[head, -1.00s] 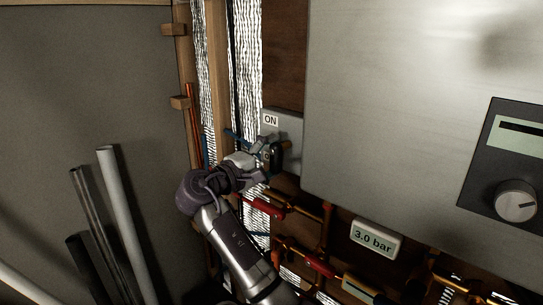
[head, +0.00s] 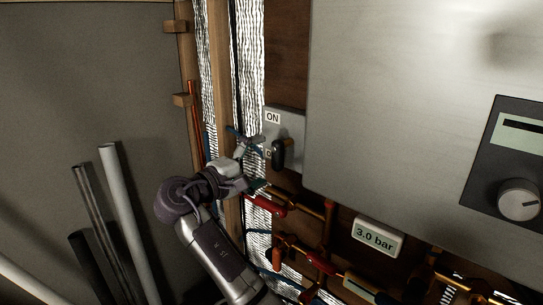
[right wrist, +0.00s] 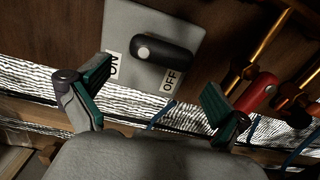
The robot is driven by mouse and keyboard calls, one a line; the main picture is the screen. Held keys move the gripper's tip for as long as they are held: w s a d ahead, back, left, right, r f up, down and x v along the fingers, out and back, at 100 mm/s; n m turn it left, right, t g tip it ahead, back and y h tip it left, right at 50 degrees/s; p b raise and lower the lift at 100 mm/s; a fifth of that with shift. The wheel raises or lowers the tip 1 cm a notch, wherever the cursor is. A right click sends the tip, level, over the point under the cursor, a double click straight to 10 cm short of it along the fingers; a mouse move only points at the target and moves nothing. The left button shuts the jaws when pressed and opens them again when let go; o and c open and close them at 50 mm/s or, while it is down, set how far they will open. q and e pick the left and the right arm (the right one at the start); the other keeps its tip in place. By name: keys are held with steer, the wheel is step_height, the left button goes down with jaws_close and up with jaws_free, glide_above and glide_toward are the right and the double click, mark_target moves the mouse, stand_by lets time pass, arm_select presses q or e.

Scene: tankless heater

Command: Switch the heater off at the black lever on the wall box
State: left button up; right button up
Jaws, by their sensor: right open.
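The grey wall box (head: 292,128) is left of the heater in the head view, with an ON label at its top. Its black lever (head: 280,153) points down there, with the lower label partly hidden behind it. In the right wrist view the lever (right wrist: 165,48) lies along the ON-to-OFF direction, its free end on the OFF side. My left gripper is not in view.
The big heater casing (head: 400,110) stands right of the box. Copper pipes with red valve handles (head: 268,206) and a 3.0 bar sign (head: 376,237) are below. A wooden stud (head: 220,80) stands on the left. Loose pipes (head: 125,215) lean on the left wall.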

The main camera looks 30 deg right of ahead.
steer(key=v, duration=0.7)
steer(key=shift+a, duration=0.2)
